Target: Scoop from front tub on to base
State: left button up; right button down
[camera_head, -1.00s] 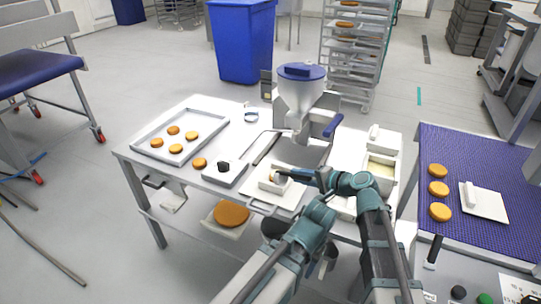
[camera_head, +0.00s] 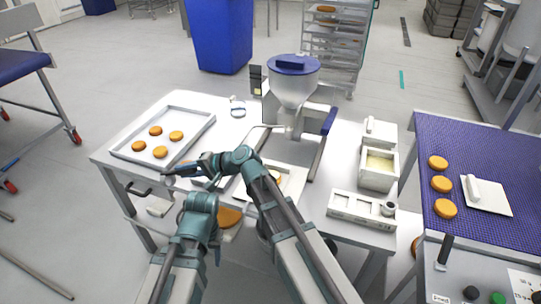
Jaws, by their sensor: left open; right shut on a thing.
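Several round brown bases lie on the left tray (camera_head: 120,150). That gripper is shut on a small tool, mostly hidden, low over this spot. My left gripper (camera_head: 205,188) is lower, by the front edge and beside my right forearm; its fingers hardly show, but it is open. The front tub (camera_head: 380,179), open with pale filling inside, stands at the table's right. A lidded white tub (camera_head: 380,133) stands behind it.
A hopper machine (camera_head: 293,88) stands at the back middle of the table. A white slotted box (camera_head: 350,207) is at the right front. A blue-topped table (camera_head: 490,150) with several brown rounds is further right. My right forearm hides part of a pale tray (camera_head: 292,190).

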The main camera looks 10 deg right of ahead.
jog(key=s+d+m+t+h+p, duration=0.15)
jog(key=d+m+t+h, duration=0.35)
jog(key=d, duration=2.6)
jog(key=w+a+r+g+h+p, duration=0.6)
jog(key=g+p, duration=0.5)
jog(key=p, duration=0.6)
jog(key=shift+w+m+h, duration=0.3)
jog(key=shift+w+m, duration=0.1)
jog(key=shift+w, duration=0.7)
jog(key=shift+f, duration=0.15)
